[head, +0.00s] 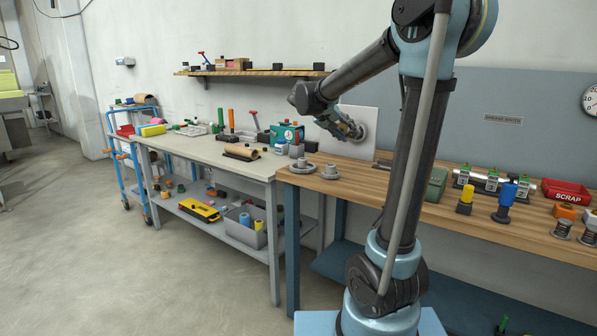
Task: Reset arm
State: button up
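My arm rises in the right half of the head view, bends at the top and reaches back down to the left. My gripper (352,130) hangs in the air above the left end of the wooden bench (375,193), in front of a pale square panel. It looks small and angled down to the right. I cannot make out its fingers well enough to say whether they are open or shut. Nothing clearly shows in its grip.
Grey metal parts (330,171) stand on the bench below the gripper. A grey worktable (205,150) with tools adjoins on the left, with a shelf (255,72) above. A red scrap bin (566,190) and blue-topped part (507,196) stand right. Floor at left is clear.

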jog(key=s+d+f+g+y, duration=0.1)
jog(key=s+f, duration=0.2)
jog(key=s, duration=0.3)
jog(key=s+d+f+g+y, duration=0.1)
jog(key=s+d+f, duration=0.1)
jog(key=s+f, duration=0.2)
jog(key=s+d+f+y, duration=0.1)
jog(key=s+d+f, duration=0.1)
jog(key=s, duration=0.7)
jog(key=shift+s+d+f+n+g+y, duration=0.15)
jog(key=shift+f+g+y, duration=0.05)
jog(key=shift+f, duration=0.15)
jog(key=shift+s+d+f+n+g+y, duration=0.1)
jog(key=shift+s+f+n+g+y, duration=0.1)
jog(key=shift+f, duration=0.15)
jog(key=s+a+f+y, duration=0.2)
jog(key=s+f, duration=0.5)
jog(key=s, duration=0.2)
jog(key=s+a+f+g+y, duration=0.1)
jog(key=s+a+f+y, duration=0.1)
jog(key=s+f, duration=0.5)
jog(key=shift+s+a+f+n+y, duration=0.4)
jog(key=shift+s+y, duration=0.3)
jog(key=shift+s, duration=0.2)
